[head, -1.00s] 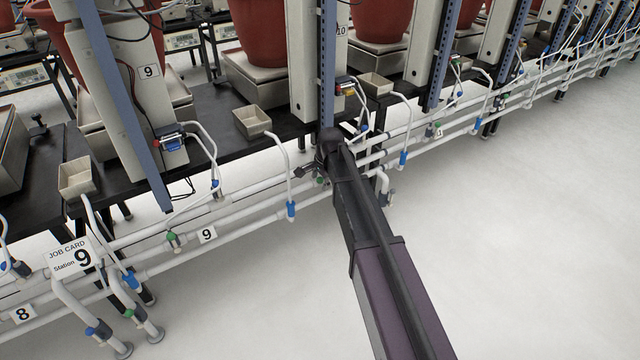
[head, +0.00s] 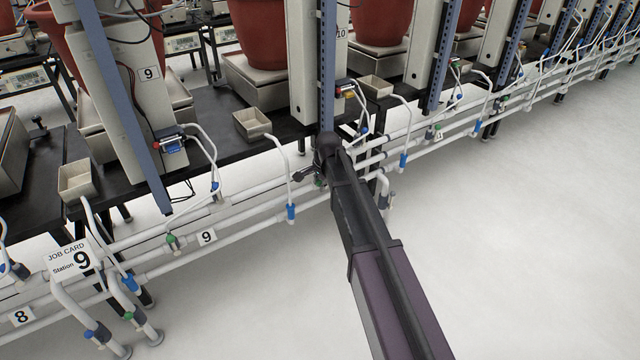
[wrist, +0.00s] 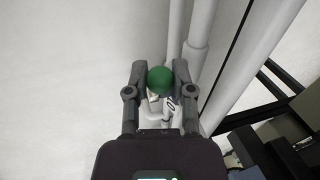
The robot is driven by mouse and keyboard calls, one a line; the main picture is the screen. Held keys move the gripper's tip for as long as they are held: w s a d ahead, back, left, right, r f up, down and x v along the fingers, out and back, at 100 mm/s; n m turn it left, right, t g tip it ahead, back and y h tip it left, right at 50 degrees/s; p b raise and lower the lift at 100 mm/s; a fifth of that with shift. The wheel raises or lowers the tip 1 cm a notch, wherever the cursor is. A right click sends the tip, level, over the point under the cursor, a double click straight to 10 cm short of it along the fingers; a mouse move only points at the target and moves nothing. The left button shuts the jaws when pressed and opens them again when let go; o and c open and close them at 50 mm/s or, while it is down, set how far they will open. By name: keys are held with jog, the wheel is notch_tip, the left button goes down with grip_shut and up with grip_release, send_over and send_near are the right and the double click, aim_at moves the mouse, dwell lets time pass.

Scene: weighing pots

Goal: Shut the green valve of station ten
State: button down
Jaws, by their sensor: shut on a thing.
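The green valve (wrist: 160,79) shows in the wrist view as a round green knob on a white pipe fitting. My gripper (wrist: 160,70) has one finger on each side of the knob and is shut on it. A small number plate (wrist: 171,103) sits just below the knob, partly hidden; it seems to read 10. In the head view my gripper (head: 308,174) is small and dark by the pipes below the post labelled 10 (head: 341,32). My arm covers part of that spot, so the valve's handle angle cannot be told there.
White pipes (head: 250,215) run along the benches, with blue valves (head: 291,211) on bent hoses close to my gripper. A station 9 job card (head: 70,258) hangs at the left. Pots stand on scales behind. The pale floor (head: 520,250) at the right is clear.

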jog(key=f+t+h+b, duration=0.2)
jog(key=h+b, duration=0.1)
jog(key=f+t+h+b, duration=0.1)
jog(key=b, duration=0.1)
jog(key=shift+s+a+n+h, duration=0.25)
jog(key=shift+a+n+h, duration=0.05)
jog(key=shift+n+h, duration=0.1)
jog(key=shift+r, duration=0.1)
dwell(0.3)
jog(key=shift+c, duration=2.4)
grip_release()
jog(key=shift+r, duration=0.15)
